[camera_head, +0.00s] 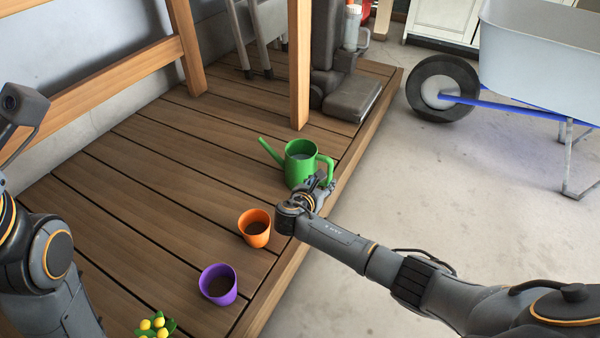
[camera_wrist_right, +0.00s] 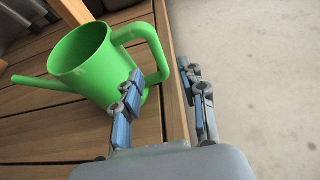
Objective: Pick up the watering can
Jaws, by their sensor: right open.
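The green watering can (camera_head: 299,166) stands upright on the wooden platform near its right edge. Its spout points to the upper left and its handle is on the right. My right gripper (camera_head: 322,184) is open at the handle side of the can. In the right wrist view the can (camera_wrist_right: 84,62) is at the upper left, and the open gripper fingers (camera_wrist_right: 163,100) are just short of the handle. The left finger overlaps the can's body in the picture; I cannot tell if it touches. My left arm shows at the left edge; its gripper is out of view.
An orange pot (camera_head: 256,236), a purple pot (camera_head: 218,291) and a plant with yellow blooms (camera_head: 155,325) stand nearer on the platform (camera_head: 190,165). A wooden post (camera_head: 299,70) and a vacuum-like machine (camera_head: 345,85) are behind the can. A wheelbarrow (camera_head: 540,50) stands on the clear floor at right.

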